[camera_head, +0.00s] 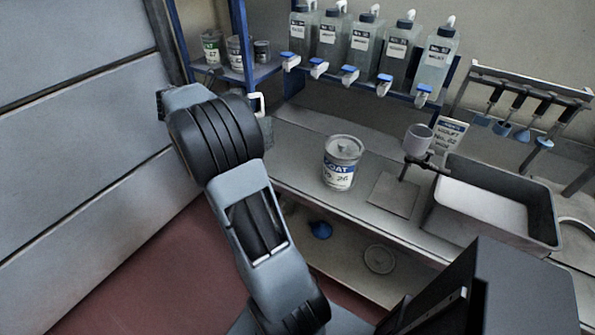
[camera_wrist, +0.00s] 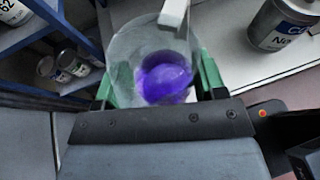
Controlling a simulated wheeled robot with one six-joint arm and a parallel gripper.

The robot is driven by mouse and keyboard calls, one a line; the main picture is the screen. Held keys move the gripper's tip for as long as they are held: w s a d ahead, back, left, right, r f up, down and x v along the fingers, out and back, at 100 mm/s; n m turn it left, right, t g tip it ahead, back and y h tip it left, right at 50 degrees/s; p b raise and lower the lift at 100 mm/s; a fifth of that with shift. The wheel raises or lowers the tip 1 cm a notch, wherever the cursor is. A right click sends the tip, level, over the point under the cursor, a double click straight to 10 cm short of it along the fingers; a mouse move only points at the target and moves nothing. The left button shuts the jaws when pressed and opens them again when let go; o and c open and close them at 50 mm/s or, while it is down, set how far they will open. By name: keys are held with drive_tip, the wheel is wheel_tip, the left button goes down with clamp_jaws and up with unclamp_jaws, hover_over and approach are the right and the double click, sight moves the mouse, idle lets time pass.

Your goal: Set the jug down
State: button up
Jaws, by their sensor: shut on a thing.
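The jug (camera_wrist: 122,48) is clear, with purple liquid inside, and fills the middle of the wrist view. Its pale handle (camera_wrist: 173,14) is at the top, on the far side. My gripper (camera_wrist: 156,80) has green fingers on both sides of the jug and is shut on it. In the head view my arm hides most of the gripper and jug. A small white loop (camera_head: 257,103) beside my wrist looks like the jug's handle. The jug is near the left end of the grey bench (camera_head: 290,145); whether it touches anything below, I cannot tell.
A white COAT can (camera_head: 343,165) stands on the bench, right of my gripper. Further right are a square plate (camera_head: 393,194), a cup on a stand (camera_head: 418,139) and a grey tray (camera_head: 490,205). A blue shelf (camera_head: 238,72) with small cans is behind my wrist. Bottles (camera_head: 365,45) line the back.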

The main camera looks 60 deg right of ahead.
drive_tip(key=shift+s+d+f+m+g+b, duration=0.4)
drive_tip(key=shift+s+d+f, duration=1.25)
drive_tip(key=shift+s+f, duration=0.8)
drive_tip(key=shift+s+d+f+m+g+b, duration=0.2)
drive_tip(key=shift+s+d+f+g+b, duration=0.2)
drive_tip(key=shift+s+d+f, duration=1.6)
drive_tip(key=shift+s+d+f+m+g+b, duration=0.4)
drive_tip(key=shift+s+d+f, duration=0.85)
drive_tip(key=shift+s+f, duration=1.55)
drive_tip(key=shift+w+f, duration=0.2)
drive_tip(key=shift+f, duration=0.1)
drive_tip(key=o, duration=1.1)
drive_tip(key=shift+y, duration=0.3)
